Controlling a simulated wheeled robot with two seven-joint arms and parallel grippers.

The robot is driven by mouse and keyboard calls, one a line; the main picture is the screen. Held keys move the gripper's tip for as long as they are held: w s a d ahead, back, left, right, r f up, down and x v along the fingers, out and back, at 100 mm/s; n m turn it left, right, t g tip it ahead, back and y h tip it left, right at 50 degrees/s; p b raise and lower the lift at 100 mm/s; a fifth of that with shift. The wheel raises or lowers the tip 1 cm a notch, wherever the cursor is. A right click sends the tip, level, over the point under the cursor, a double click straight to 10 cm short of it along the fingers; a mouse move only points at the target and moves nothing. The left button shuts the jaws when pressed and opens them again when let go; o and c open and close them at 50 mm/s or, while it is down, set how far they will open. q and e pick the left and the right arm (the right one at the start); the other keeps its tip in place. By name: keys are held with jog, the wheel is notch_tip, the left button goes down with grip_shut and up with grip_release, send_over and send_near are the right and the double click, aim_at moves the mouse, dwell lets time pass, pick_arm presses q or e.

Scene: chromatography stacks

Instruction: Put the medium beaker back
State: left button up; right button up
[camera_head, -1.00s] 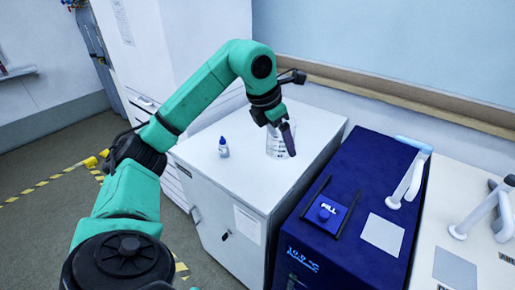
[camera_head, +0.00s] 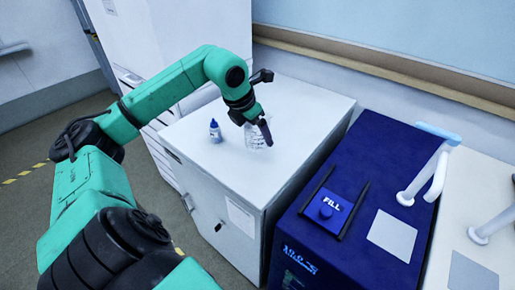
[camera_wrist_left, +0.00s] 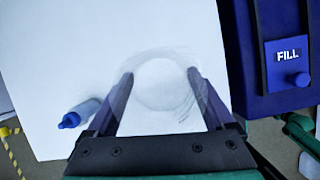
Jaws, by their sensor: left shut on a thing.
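The medium beaker (camera_head: 254,138) is clear glass with white markings and appears upright at the white cabinet's top. My left gripper (camera_head: 267,132) is shut on the beaker, coming at it from above and the left. In the left wrist view the beaker (camera_wrist_left: 160,85) shows as a faint round outline between the two fingers of the left gripper (camera_wrist_left: 160,90). I cannot tell whether its base touches the cabinet top. My right gripper is not in view.
A dark blue machine with a FILL panel (camera_head: 330,205) stands to the right. The cabinet top behind and right of the beaker is clear.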

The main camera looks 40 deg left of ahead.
aim_at(258, 144)
pick_arm(q)
notch_tip(258, 144, down, 4)
jog(key=shift+s+d+f+b, duration=0.1)
jog(key=shift+b, duration=0.2)
jog(key=shift+f, duration=0.3)
jog(key=shift+f, duration=0.15)
jog(key=o, duration=1.5)
